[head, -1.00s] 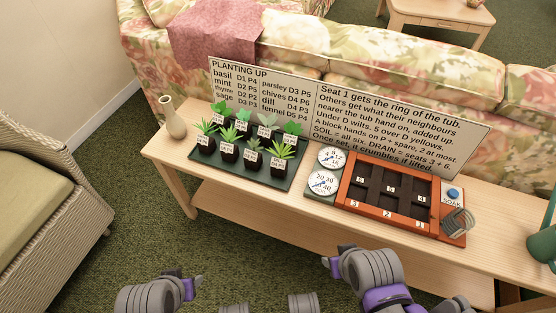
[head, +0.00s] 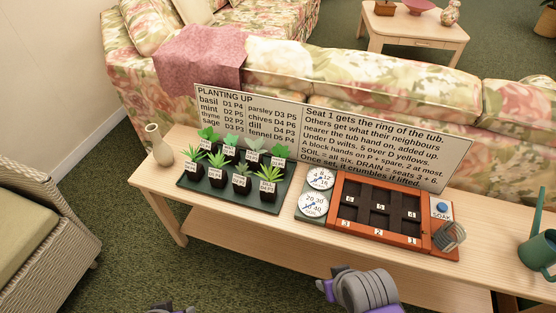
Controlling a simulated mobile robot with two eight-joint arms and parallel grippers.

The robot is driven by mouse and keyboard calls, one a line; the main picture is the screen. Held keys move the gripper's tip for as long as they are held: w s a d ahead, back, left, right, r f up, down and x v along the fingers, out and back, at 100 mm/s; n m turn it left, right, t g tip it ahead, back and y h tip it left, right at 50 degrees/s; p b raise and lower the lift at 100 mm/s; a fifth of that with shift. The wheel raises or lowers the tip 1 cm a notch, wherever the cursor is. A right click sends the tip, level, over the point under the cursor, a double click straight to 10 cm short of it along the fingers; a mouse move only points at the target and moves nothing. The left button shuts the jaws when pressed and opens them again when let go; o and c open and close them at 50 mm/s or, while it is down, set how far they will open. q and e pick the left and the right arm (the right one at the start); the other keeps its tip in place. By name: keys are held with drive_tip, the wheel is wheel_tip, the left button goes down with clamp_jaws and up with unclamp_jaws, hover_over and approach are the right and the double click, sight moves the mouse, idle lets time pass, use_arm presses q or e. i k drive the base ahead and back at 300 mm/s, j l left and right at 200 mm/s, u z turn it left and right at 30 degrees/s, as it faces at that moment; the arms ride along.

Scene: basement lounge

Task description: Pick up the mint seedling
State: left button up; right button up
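Several seedlings in dark pots stand in two rows in a dark green tray (head: 190,183) on the left part of the wooden console table (head: 208,223). Each pot has a small white label, too small for me to read, so I cannot tell which plant is the mint seedling. Leaves differ: some broad and bright green, some spiky, one greyish. My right gripper (head: 323,289) is at the bottom, in front of the table and apart from the tray. My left gripper (head: 184,308) is mostly cut off by the bottom edge. The finger openings of both are unclear.
A text board (head: 385,148) stands behind the tray. Two dials (head: 314,204) and an orange-framed planter (head: 338,214) with numbered cells sit right of it. A metal cup (head: 450,236), blue SOAK button (head: 442,208) and green watering can (head: 538,250) are farther right. A vase (head: 158,145) stands left.

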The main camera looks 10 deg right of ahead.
sight(232, 154)
drive_tip(key=i+j+z, duration=0.1)
drive_tip(key=i+j, duration=0.15)
drive_tip(key=i+j+z, duration=0.15)
drive_tip(key=j, duration=0.25)
drive_tip(key=i+j+z, duration=0.1)
drive_tip(key=i+j, duration=0.2)
drive_tip(key=i+j+z, duration=0.1)
drive_tip(key=j, duration=0.35)
drive_tip(key=i, duration=0.1)
